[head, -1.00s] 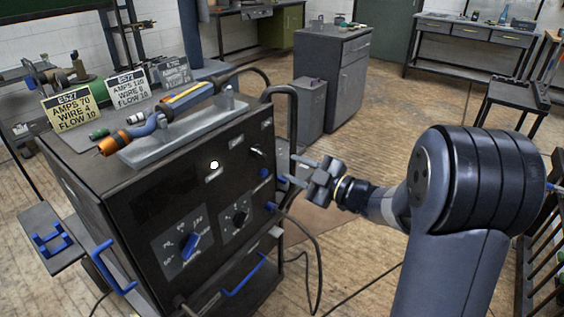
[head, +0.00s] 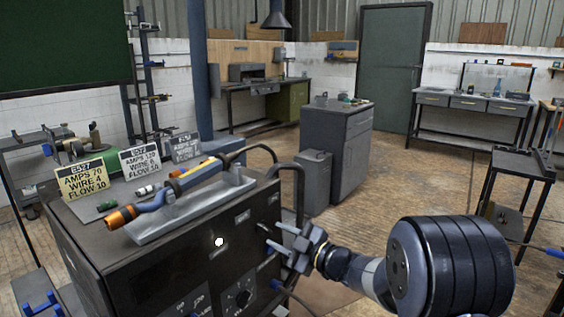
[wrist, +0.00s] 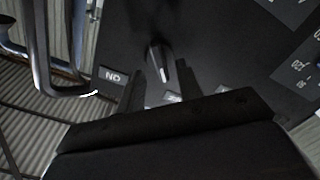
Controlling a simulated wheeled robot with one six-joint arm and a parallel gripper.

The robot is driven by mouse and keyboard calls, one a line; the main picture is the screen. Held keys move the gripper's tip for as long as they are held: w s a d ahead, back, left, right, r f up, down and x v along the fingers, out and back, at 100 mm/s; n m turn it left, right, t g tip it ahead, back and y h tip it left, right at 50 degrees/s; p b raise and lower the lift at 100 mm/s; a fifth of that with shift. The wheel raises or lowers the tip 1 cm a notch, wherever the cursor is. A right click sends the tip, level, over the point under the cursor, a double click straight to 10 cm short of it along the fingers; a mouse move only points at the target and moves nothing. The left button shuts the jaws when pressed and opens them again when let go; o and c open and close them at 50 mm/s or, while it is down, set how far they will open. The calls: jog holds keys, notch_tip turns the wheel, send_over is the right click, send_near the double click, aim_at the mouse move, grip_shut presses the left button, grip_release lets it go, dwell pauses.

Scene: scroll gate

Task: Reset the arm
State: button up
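My gripper (head: 268,237) is at the right side of the dark machine's front panel (head: 205,262), its two fingers pointing at the panel with a gap between them. It is open. A label reading "NO" (wrist: 113,76) is left of the knob, partly cut by a finger or shadow. The forearm runs to the lower right of the head view.
A torch (head: 165,197) with an orange nozzle lies in a grey tray (head: 190,222) on the machine. Several number cards stand behind it. A bent metal handle (head: 299,195) rises beside the gripper. A grey cabinet (head: 335,140) stands behind; open wooden floor lies to the right.

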aim_at(268, 230)
jog(key=x, duration=0.3)
jog(key=shift+w+a+r, duration=0.1)
jog(key=shift+w+a, duration=0.05)
jog(key=shift+m+p, duration=0.4)
jog(key=shift+b, duration=0.35)
